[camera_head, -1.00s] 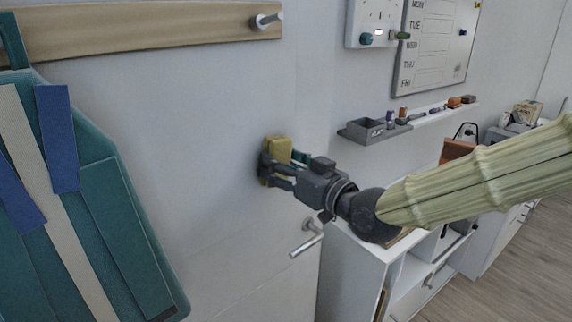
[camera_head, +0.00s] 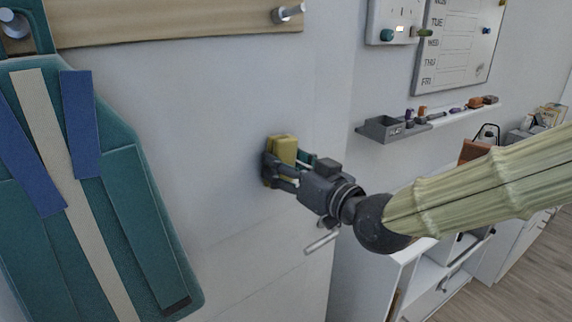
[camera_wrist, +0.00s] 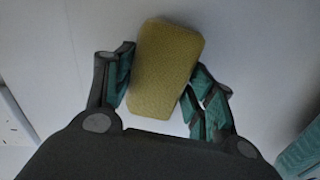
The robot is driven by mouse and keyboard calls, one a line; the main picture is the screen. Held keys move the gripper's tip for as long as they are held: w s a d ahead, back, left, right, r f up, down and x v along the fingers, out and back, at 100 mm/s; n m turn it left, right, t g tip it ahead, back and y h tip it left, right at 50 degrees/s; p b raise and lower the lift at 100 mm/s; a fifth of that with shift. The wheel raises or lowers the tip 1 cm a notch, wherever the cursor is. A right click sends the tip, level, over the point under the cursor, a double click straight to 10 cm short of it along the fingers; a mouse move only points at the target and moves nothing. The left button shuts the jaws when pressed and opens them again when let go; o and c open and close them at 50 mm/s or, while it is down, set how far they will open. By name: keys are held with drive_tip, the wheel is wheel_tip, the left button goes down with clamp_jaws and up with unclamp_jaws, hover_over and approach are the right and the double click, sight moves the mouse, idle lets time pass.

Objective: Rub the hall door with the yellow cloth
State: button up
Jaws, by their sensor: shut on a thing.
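The yellow cloth (camera_head: 284,150) is a thick yellow pad held at the white hall door (camera_head: 215,120). My gripper (camera_head: 279,168) is shut on it, with a finger on each side. In the wrist view the cloth (camera_wrist: 165,68) sits slightly tilted between the teal-padded fingers (camera_wrist: 160,90), in front of the door's plain surface (camera_wrist: 255,50). It looks against or very close to the door; exact contact cannot be told. The door handle (camera_head: 322,243) is below my gripper, partly hidden by it.
A teal bag (camera_head: 95,190) hangs at the left from a wooden hook rail (camera_head: 160,22). A grey wall tray (camera_head: 385,130), a whiteboard (camera_head: 458,45) and a white shelf unit (camera_head: 375,265) are at the right. Bare door lies between bag and gripper.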

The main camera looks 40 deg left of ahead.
drive_tip(key=shift+v, duration=2.75)
drive_tip(key=shift+d, duration=0.15)
drive_tip(key=shift+v, duration=1.35)
